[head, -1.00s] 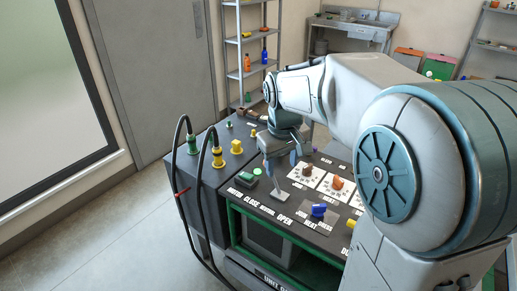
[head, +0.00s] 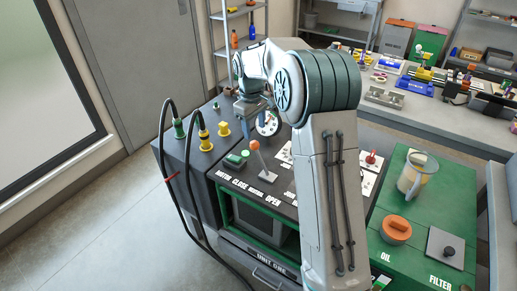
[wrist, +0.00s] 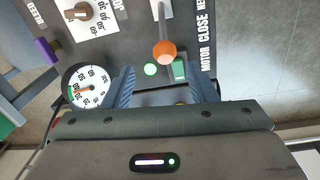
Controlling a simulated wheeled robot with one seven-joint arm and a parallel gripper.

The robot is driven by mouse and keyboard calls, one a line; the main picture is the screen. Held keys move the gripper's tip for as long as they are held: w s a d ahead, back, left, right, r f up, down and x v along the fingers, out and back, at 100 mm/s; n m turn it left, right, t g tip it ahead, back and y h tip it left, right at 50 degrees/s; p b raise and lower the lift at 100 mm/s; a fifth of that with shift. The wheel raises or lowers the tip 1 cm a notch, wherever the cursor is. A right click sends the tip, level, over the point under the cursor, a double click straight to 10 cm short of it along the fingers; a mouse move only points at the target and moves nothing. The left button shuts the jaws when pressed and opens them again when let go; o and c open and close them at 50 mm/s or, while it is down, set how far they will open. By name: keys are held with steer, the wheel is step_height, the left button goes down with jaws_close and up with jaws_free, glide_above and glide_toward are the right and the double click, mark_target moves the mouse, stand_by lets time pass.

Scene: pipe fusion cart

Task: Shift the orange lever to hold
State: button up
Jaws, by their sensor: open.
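The orange lever (head: 254,145) stands on the console's top, a ball knob on a pale stem. In the head view its stem leans up and to the left. My gripper (head: 250,118) is open and empty, above the console beyond the lever. In the wrist view the lever's orange ball (wrist: 165,52) is ahead of and roughly centred between the fingertips of my gripper (wrist: 163,80), apart from both. Labels CLOSE and OPEN show beside the lever; I cannot read a hold label.
A green button (wrist: 180,70) and a round green light (wrist: 151,69) sit close to the ball. A dial gauge (wrist: 86,86) is left of the fingers. Yellow and green cable plugs (head: 204,137) stand on the console's left. A glass jug (head: 411,175) stands on the green cabinet.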

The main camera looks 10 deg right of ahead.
mark_target(256, 149)
step_height(256, 149, down, 9)
steer(key=shift+a+f+p, duration=0.1)
steer(key=shift+p, duration=0.25)
steer(key=shift+d+f, duration=0.2)
steer(key=shift+f, duration=0.35)
steer(key=shift+w, duration=0.1)
